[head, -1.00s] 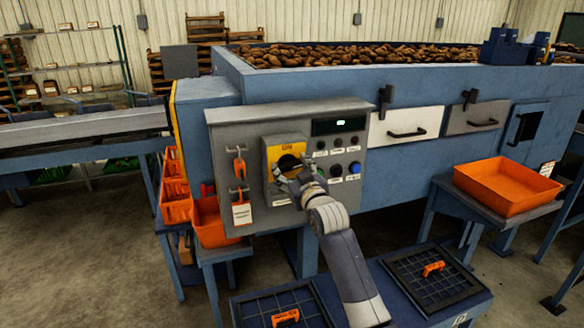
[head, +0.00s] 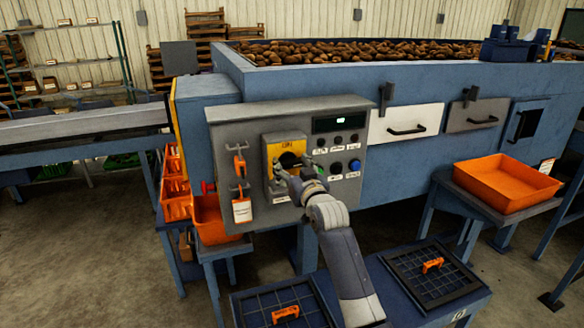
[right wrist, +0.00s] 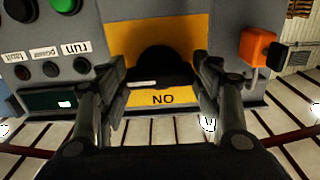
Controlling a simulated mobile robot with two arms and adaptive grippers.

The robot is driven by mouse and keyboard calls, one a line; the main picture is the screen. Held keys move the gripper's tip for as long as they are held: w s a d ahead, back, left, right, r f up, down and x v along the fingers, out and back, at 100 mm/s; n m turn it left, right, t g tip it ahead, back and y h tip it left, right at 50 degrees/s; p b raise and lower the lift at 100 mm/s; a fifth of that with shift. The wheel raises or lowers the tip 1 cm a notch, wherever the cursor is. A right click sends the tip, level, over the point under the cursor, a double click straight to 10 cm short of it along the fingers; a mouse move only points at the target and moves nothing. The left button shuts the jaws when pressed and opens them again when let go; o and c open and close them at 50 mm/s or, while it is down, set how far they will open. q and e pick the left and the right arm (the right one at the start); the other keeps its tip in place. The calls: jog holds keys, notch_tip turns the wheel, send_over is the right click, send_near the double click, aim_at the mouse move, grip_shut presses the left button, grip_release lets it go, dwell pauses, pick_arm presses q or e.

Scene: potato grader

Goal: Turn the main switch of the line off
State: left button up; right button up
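The main switch is a black rotary knob (head: 289,159) on a yellow plate (head: 272,152) on the grey control panel (head: 228,125). The right wrist view sees it upside down, with the black knob (right wrist: 163,62) in the middle of the yellow plate (right wrist: 115,32) and "ON" printed at the plate's edge. My right gripper (head: 294,176) is at the switch. In the right wrist view its fingers (right wrist: 160,82) are spread, one on each side of the knob, with gaps visible. I cannot tell how deep they reach. My left gripper is not in view.
An orange padlock (head: 239,165) and a white tag (head: 242,211) hang left of the switch. Buttons (head: 354,166) and a lit display (head: 338,123) sit to its right. Orange bins (head: 210,222) stand below left. A blue table with mesh trays (head: 432,279) is in front.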

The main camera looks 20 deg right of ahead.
jog(key=shift+o, duration=1.4)
jog(key=shift+s, duration=0.15)
jog(key=s, duration=1.1)
jog(key=shift+s+d, duration=0.2)
jog(key=shift+s, duration=0.15)
